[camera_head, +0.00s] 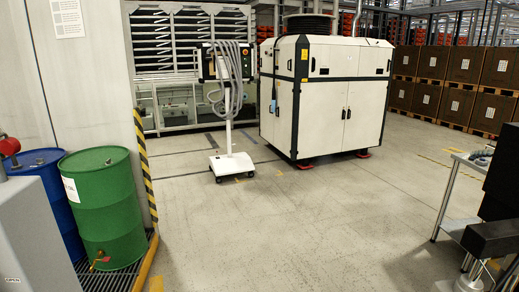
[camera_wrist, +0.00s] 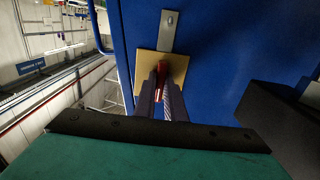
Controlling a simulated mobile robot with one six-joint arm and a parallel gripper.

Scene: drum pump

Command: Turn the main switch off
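In the wrist view, a red switch handle (camera_wrist: 164,78) sits on a square yellow plate (camera_wrist: 176,62) on a blue cabinet panel (camera_wrist: 235,40). My gripper (camera_wrist: 163,84) is right at the plate, its two dark fingers on either side of the red handle with a narrow gap between them. The fingers hide much of the handle. I cannot tell whether they press on it. The head view does not show the switch or the fingertips.
A metal strip (camera_wrist: 169,32) runs above the plate. In the head view, green (camera_head: 105,205) and blue (camera_head: 50,195) drums stand at left, a white wheeled stand (camera_head: 231,165) and white machine (camera_head: 325,95) behind. The middle floor is clear. A metal-framed cart (camera_head: 447,195) is at right.

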